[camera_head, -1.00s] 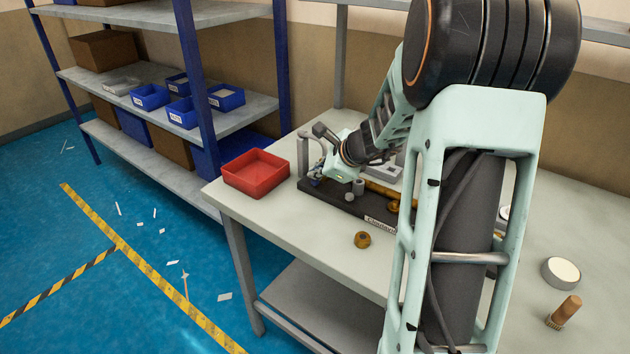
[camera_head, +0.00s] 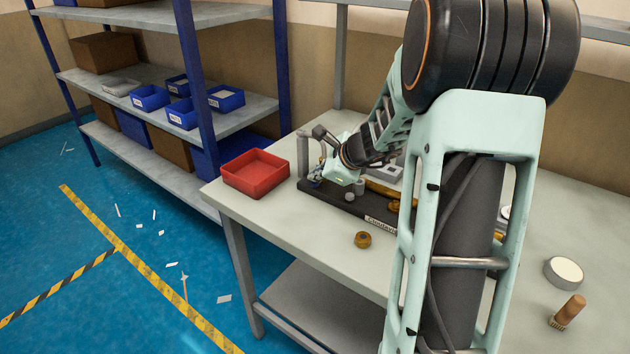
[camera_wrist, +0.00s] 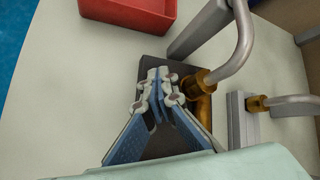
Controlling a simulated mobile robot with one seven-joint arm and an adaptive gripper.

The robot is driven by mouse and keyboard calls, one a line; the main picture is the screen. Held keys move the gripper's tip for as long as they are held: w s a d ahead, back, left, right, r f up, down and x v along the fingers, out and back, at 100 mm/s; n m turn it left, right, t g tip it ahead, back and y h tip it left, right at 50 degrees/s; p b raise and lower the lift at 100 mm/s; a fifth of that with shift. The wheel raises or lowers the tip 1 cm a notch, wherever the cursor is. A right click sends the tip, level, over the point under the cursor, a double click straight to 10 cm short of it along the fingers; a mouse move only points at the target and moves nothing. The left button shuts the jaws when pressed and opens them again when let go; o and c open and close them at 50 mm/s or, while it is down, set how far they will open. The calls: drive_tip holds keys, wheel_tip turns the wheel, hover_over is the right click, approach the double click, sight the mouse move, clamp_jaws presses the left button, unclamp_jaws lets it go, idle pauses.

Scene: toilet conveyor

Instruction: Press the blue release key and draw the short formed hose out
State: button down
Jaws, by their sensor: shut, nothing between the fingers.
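My gripper (camera_wrist: 158,86) is shut with its fingertips together, over the dark base of the fixture (camera_wrist: 152,64). In the head view my gripper (camera_head: 338,178) is at the left end of this fixture (camera_head: 345,207). A grey bent hose (camera_wrist: 242,42) curves down to a brass fitting (camera_wrist: 203,84) just right of the fingertips. The gripper is not around the hose. A second grey pipe (camera_wrist: 290,102) runs from another brass fitting (camera_wrist: 257,103) at the right. I cannot make out the blue release key; my fingers may hide it.
A red bin (camera_head: 256,174) stands at the table's left corner, near the fixture. A brass ring (camera_head: 362,240) lies in front of the fixture. A round white-topped tin (camera_head: 563,272) and a wooden-handled brush (camera_head: 567,311) are at the right. The front table (camera_head: 300,225) is mostly clear.

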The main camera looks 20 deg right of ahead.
sight(316, 184)
drive_tip(key=shift+r+p, duration=0.8)
drive_tip(key=shift+r, duration=0.15)
wheel_tip(316, 184, up, 5)
drive_tip(key=p, duration=0.4)
drive_tip(key=shift+r, duration=0.1)
